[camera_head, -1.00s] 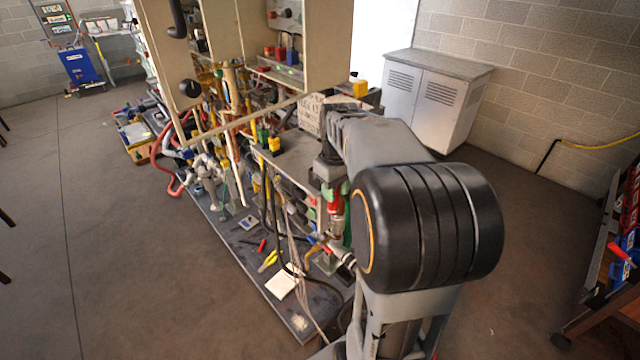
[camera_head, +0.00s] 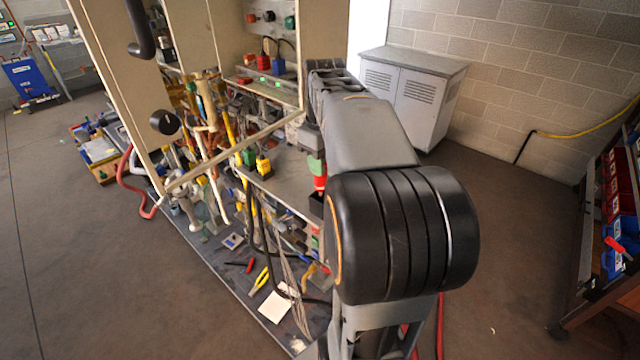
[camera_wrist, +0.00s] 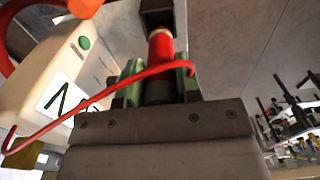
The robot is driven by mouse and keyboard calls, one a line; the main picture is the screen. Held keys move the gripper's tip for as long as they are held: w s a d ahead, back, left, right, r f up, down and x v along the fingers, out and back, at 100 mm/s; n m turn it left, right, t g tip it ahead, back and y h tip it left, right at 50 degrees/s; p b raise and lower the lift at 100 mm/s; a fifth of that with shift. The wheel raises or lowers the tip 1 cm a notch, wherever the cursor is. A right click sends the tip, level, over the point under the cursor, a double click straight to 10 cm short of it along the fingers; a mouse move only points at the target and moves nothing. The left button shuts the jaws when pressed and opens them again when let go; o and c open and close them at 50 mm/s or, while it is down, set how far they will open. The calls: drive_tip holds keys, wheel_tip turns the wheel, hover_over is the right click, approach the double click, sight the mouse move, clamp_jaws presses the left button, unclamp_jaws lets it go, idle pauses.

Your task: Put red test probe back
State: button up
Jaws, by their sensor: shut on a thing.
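My gripper (camera_wrist: 155,82) has green finger pads and is shut on the red test probe (camera_wrist: 160,50) in the wrist view. The probe's red cable curves across the gripper and off to the left. A dark square holder (camera_wrist: 157,14) is at the far end of the probe; I cannot tell whether the tip is inside it. In the head view the probe (camera_head: 320,183) points down below my gripper (camera_head: 316,167), close above a dark box (camera_head: 316,204) at the bench's right end. My arm hides part of that area.
A pale device with a green button and an "N" label (camera_wrist: 66,96) stands close left of the gripper in the wrist view. The open panel (camera_head: 200,80) and bench (camera_head: 285,185) fill the left and middle. A grey cabinet (camera_head: 410,90) stands behind.

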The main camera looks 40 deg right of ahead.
drive_tip(key=shift+d+f, duration=0.1)
drive_tip(key=shift+f, duration=2.45)
drive_tip(key=shift+f, duration=0.15)
drive_tip(key=o, duration=0.8)
wheel_tip(320, 180, up, 12)
drive_tip(key=shift+r+p, duration=0.1)
drive_tip(key=shift+p, duration=0.3)
drive_tip(key=s+a+f+t, duration=0.1)
drive_tip(key=s+a+f, duration=0.1)
drive_tip(key=a+f, duration=0.3)
drive_tip(key=s+a+f+m+t, duration=0.1)
drive_tip(key=s+a+f, duration=0.1)
drive_tip(key=a+f, duration=0.3)
drive_tip(key=s+a+f+m+t, duration=0.1)
drive_tip(key=s+a+f+t, duration=0.1)
drive_tip(key=a+f, duration=0.4)
drive_tip(key=shift+s+a+f, duration=0.1)
drive_tip(key=shift+s+a, duration=0.15)
drive_tip(key=shift+a, duration=0.8)
